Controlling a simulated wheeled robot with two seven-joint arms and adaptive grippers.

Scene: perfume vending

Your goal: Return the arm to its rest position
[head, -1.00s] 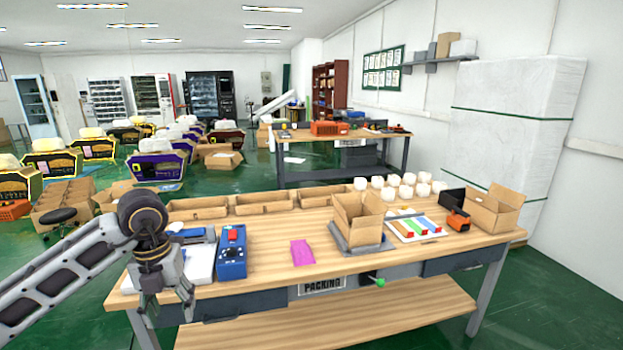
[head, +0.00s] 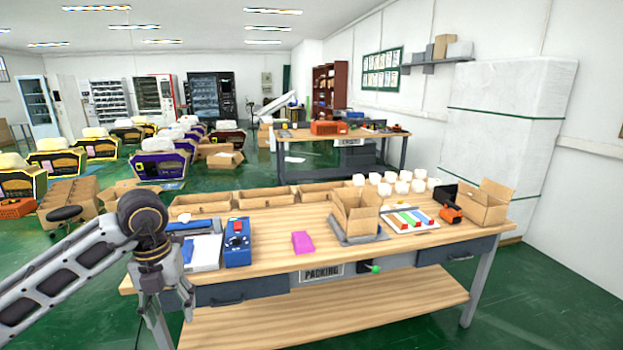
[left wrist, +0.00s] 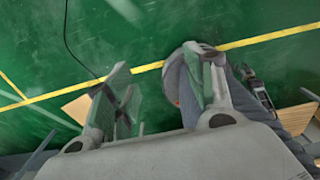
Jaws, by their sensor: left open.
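My left arm comes in from the left in the head view. Its left gripper (head: 172,303) hangs fingers-down at the near left corner of the packing table (head: 270,262). In the left wrist view its two fingers (left wrist: 160,100) stand apart with nothing between them, over green floor with yellow lines. My right gripper is not in view.
The packing table holds a blue device (head: 237,243), a magenta item (head: 302,242), an open cardboard box (head: 357,212) and an orange tool (head: 451,212). Several white rolls stand at its back. A second table (head: 340,140) is behind. Green floor (head: 540,290) is clear at right.

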